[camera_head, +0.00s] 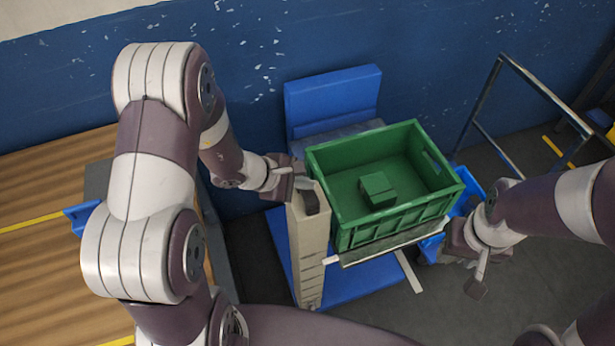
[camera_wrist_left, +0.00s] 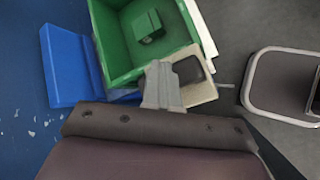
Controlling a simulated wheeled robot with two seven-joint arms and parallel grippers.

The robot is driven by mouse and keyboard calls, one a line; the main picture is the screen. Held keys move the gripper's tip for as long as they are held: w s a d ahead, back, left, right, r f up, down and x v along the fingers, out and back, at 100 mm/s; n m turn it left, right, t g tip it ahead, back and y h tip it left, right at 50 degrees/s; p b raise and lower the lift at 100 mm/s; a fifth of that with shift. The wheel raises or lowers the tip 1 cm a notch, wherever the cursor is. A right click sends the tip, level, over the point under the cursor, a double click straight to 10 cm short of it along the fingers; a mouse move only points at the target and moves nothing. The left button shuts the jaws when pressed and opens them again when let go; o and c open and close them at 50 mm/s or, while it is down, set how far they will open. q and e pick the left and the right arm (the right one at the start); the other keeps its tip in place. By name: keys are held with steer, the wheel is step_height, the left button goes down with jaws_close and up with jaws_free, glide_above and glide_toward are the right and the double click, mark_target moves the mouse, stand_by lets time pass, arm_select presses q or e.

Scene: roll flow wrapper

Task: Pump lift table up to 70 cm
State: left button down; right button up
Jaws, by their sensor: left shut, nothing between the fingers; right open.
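The lift table's grey platform edge (camera_head: 385,245) shows under a green crate (camera_head: 400,218), with a blue base (camera_head: 352,287) below. A beige column (camera_head: 310,250) stands at the platform's left side, with a dark recess in its top. My left gripper (camera_head: 301,183) is shut and empty at the column's top. In the left wrist view its fingers (camera_wrist_left: 163,88) overlap the beige column top (camera_wrist_left: 200,85); I cannot tell if they touch. My right gripper (camera_head: 478,272) is open, right of the crate and apart from it. No pump lever or height reading is clearly visible.
A green block (camera_head: 377,190) lies in the crate. A blue box-shaped object (camera_head: 333,100) stands behind it, near the blue wall (camera_head: 420,50). A wooden surface (camera_head: 50,220) is at left. A metal rail (camera_head: 545,90) stands at right. Dark floor is open at lower right.

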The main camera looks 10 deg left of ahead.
arm_select(q)
steer(key=shift+r+p, duration=1.85)
steer(key=shift+r, duration=0.85)
step_height(320, 180, up, 5)
steer(key=p, duration=0.3)
steer(key=s+a+m+g+y+b, duration=0.1)
steer(key=s+a+m+g+y, duration=0.1)
steer(key=s+m, duration=0.4)
steer(key=s+a+m+g+y+b, duration=0.2)
steer(key=s+m+y, duration=0.3)
steer(key=m, duration=0.6)
steer(key=shift+s+a+r+g, duration=0.3)
steer(key=shift+s+a, duration=0.3)
steer(key=shift+s, duration=0.4)
